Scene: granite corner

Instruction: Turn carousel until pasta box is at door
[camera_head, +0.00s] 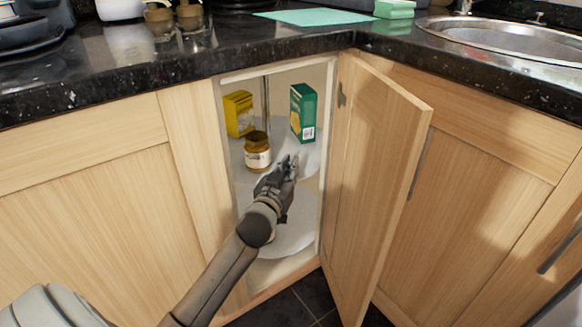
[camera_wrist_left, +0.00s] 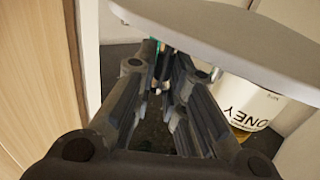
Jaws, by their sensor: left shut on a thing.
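The corner cabinet is open and shows a carousel with a pale round upper shelf (camera_head: 309,160) and a lower shelf (camera_head: 294,236). On the upper shelf stand a yellow box (camera_head: 239,114) at the back left, a green box (camera_head: 303,113) at the back right and a jar (camera_head: 257,152) in front. I cannot read which box is pasta. My left gripper (camera_head: 291,163) is at the front rim of the upper shelf, shut on it. In the left wrist view the shelf edge (camera_wrist_left: 230,45) passes close over the fingers (camera_wrist_left: 163,95). My right gripper is not in view.
The cabinet door (camera_head: 375,180) stands open to the right of my left arm. A pole (camera_head: 265,100) rises at the carousel's back. A dark counter (camera_head: 150,70) overhangs the opening. A jar lettered "ONEY" (camera_wrist_left: 252,98) is beside the fingers.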

